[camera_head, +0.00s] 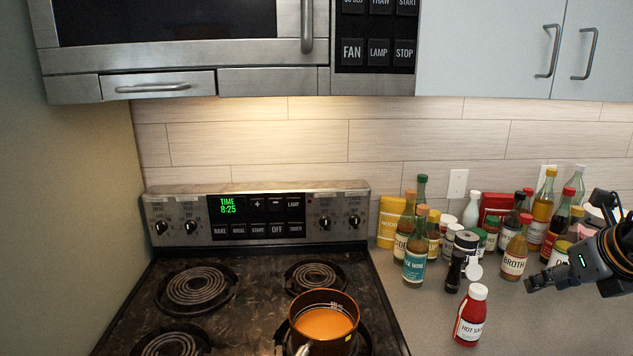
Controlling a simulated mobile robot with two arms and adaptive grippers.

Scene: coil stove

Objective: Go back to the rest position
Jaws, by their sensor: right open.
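My right gripper (540,281) comes in from the right edge, above the counter (540,325). It is open, and I see nothing between its fingers. Its fingers point left, to the right of the red hot sauce bottle (470,318) and apart from it. A dark pot (323,345) with orange liquid (323,323) stands on the front right burner of the coil stove (245,268), well left of the gripper. My left gripper is not in view.
Several bottles and jars crowd the counter by the wall, including a broth bottle (514,258) close behind my right gripper. A microwave (190,60) and cabinets (500,50) hang above. The counter's front right is clear.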

